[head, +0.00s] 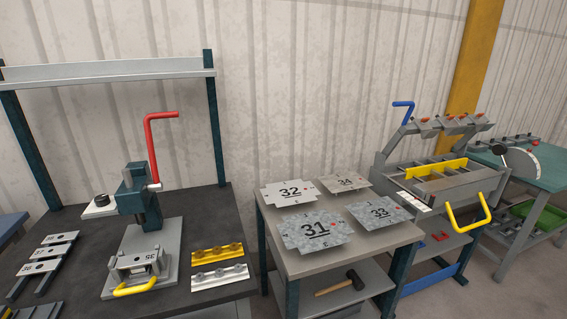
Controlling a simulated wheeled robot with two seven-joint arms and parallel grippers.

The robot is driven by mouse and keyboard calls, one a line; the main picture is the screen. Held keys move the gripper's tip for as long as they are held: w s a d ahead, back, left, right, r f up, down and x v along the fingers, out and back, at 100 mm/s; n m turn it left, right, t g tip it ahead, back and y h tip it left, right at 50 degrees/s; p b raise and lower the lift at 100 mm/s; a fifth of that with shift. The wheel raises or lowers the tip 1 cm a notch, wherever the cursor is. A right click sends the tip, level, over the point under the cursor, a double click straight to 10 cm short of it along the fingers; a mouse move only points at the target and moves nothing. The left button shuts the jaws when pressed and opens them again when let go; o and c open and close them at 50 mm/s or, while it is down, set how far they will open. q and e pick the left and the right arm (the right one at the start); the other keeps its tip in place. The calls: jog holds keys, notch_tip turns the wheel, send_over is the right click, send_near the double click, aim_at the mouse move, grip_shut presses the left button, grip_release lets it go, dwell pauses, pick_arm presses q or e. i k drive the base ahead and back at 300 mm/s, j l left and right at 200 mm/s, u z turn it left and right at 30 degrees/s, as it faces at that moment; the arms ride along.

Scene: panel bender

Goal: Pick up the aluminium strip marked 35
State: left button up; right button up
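A light plate (148,256) at the foot of the bench press carries a small mark that may be 35, turned away from me. I cannot tell whether this is the aluminium strip or part of the press. Neither of my grippers shows in the head view.
The press (135,188) has a red crank and a yellow handle. Yellow and silver knobbed bars (219,255) lie right of it. Sheet plates (314,229) marked 31 to 34 lie on the middle table (285,263). A bender (440,185) stands at right.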

aim_at(123, 262)
jog(key=u, duration=1.25)
